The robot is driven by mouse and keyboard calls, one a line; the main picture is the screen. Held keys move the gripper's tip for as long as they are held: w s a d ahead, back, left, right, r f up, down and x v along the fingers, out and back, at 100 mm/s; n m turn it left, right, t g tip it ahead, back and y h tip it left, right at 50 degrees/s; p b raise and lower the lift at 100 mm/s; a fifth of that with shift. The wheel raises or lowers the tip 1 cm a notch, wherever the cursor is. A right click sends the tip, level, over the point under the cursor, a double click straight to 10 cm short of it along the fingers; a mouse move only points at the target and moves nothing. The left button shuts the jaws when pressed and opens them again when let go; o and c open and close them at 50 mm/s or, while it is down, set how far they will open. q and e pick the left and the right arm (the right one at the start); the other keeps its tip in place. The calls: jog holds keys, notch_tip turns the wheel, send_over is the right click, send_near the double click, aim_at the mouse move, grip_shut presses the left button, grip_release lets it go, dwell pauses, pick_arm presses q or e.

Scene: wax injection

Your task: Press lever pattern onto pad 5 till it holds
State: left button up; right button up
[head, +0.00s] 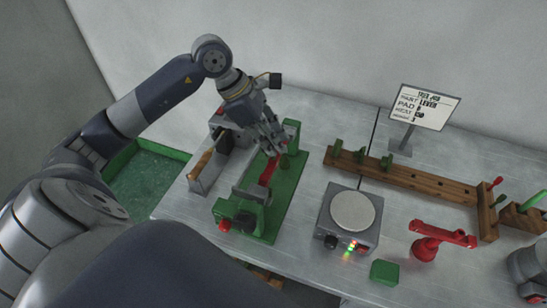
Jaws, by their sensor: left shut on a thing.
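My left gripper (276,146) is over the green press fixture (286,205), with its fingers down at a red bar-like handle (268,170). The fingers are shut on what looks like the end of that handle; the contact is partly hidden. A red tree-like piece (428,248) with a flat bar on top stands at the right of the table, apart from my left gripper. I cannot make out numbered pads on it.
A round-topped hot plate (353,212) with lit indicators sits mid-table, with a green block (384,272) in front. A wooden-handled tool (201,165) lies left of the fixture. A wooden holder (488,212) stands right.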

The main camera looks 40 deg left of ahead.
pick_arm(q)
jog(key=shift+f+b, duration=0.1)
jog(key=shift+b, duration=0.2)
dwell(0.4)
jog(key=shift+s, duration=0.1)
dwell(0.5)
jog(key=o, duration=1)
jog(key=shift+o, duration=0.4)
jog(key=o, duration=0.5)
